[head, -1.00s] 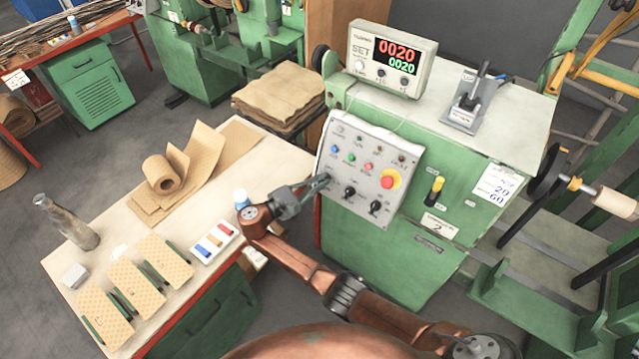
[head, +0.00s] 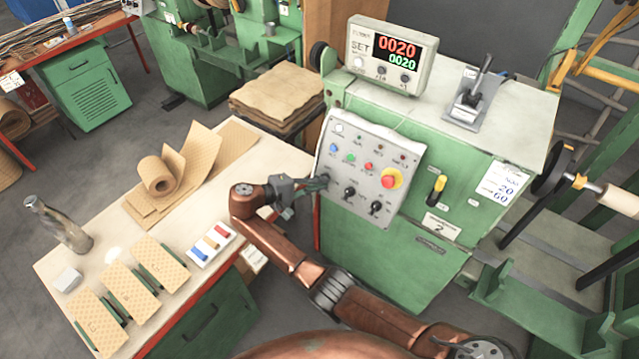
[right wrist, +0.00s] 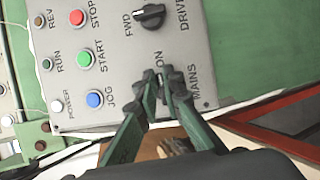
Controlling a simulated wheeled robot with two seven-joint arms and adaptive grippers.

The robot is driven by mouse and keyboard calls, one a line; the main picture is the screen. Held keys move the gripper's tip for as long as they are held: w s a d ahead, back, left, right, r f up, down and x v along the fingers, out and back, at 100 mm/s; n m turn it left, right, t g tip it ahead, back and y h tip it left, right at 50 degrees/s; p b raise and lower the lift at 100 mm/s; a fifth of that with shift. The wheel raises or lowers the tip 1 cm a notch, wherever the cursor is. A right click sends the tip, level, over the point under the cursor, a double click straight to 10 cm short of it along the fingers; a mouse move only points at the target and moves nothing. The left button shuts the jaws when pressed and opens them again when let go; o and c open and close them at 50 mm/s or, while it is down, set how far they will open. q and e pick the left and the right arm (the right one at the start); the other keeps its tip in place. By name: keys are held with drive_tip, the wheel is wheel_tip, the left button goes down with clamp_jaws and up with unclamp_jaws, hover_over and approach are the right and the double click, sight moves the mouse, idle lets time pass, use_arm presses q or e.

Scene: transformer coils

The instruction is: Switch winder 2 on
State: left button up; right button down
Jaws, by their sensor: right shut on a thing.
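Winder 2 is the green machine (head: 395,240) with a "2" plate (head: 440,226) on its front. Its grey control panel (head: 375,145) carries lamps, coloured buttons, black knobs and a red emergency stop (head: 390,179) on yellow. My right gripper (head: 323,181) is at the panel's lower left edge. In the right wrist view, its fingers (right wrist: 166,86) are shut on the mains switch (right wrist: 160,80), beside the "ON" and "MAINS" labels. The fingers hide most of the switch, so I cannot tell its position. My left gripper is not in view.
A counter box (head: 391,56) on top shows 0020 in red and green. A lever device (head: 468,100) stands on the winder.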

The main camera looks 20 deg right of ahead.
drive_tip(key=shift+m, duration=0.4)
drive_tip(key=shift+f, duration=0.1)
drive_tip(key=c, duration=2.1)
unclamp_jaws()
drive_tip(key=v, duration=1.2)
drive_tip(key=shift+r, duration=0.25)
